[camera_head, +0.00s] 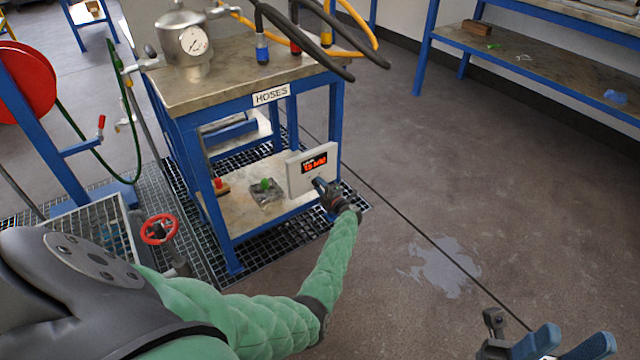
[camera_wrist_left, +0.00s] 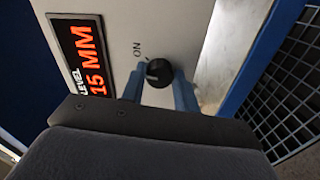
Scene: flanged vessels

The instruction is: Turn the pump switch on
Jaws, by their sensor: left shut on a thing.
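The pump switch is a small round black knob (camera_wrist_left: 159,72) on the face of a pale control box (camera_head: 297,178). The word ON is printed beside the knob in the left wrist view, and the knob's exact turn is hard to read. The box's display (camera_head: 315,163) glows orange; in the left wrist view it reads LEVEL 15 MM. My left gripper (camera_head: 321,186) is at the box front, its blue fingers (camera_wrist_left: 159,88) on either side of the knob, shut on it. In the head view the gripper hides the knob. My right gripper (camera_head: 568,340) is open and empty at the lower right.
The box is at the corner of a blue-framed bench (camera_head: 205,75) labelled HOSES. A metal vessel with a gauge (camera_head: 194,41) and hanging hoses are above. A red handwheel (camera_head: 160,229) stands left of my left arm. The floor at right is clear, with a wet patch (camera_head: 440,267).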

